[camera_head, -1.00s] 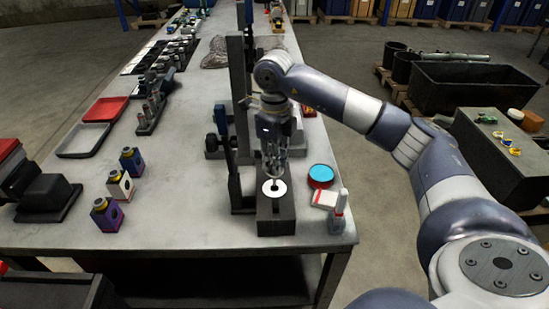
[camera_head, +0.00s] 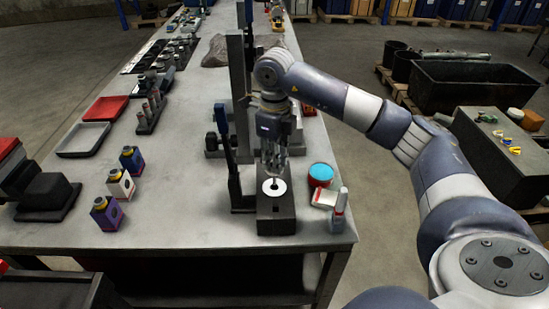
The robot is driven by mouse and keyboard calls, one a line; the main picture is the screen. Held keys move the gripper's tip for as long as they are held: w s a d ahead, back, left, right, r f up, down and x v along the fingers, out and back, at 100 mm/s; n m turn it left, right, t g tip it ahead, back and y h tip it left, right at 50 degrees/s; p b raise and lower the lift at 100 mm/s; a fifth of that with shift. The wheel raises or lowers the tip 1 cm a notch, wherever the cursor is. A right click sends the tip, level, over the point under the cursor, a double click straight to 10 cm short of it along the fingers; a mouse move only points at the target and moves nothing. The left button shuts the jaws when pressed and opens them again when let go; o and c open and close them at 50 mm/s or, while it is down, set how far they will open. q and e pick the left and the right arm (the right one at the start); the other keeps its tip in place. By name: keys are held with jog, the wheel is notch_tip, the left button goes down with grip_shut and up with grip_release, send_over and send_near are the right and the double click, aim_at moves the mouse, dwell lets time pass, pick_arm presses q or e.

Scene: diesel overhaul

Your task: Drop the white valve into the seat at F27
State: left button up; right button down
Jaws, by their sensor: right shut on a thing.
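My right gripper (camera_head: 274,165) points down over a dark block (camera_head: 276,222) near the front edge of the bench. It is shut on a thin stem. A white disc (camera_head: 269,193) with a dark centre shows at the block's top, directly below the fingers; it looks like the white valve's head or a ring around the seat, and I cannot tell which. Whether the valve touches the block is too small to tell. No F27 label is legible. My left gripper is not in view.
A tall dark post (camera_head: 238,85) stands just left of the gripper. A red tin with a blue top (camera_head: 320,174) and a small bottle (camera_head: 338,212) stand right of the block. The bench middle is clear.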

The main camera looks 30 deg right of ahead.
aim_at(275, 183)
jog(key=shift+f+b, duration=0.45)
jog(key=shift+f, duration=0.1)
jog(key=shift+f, duration=0.25)
jog(key=shift+f+b, duration=0.4)
jog(key=shift+b, duration=0.05)
jog(key=shift+f, duration=0.15)
dwell(0.5)
jog(key=shift+f+b, duration=0.4)
jog(key=shift+f, duration=0.2)
jog(key=shift+f+b, duration=0.45)
jog(key=shift+f, duration=0.15)
dwell(0.5)
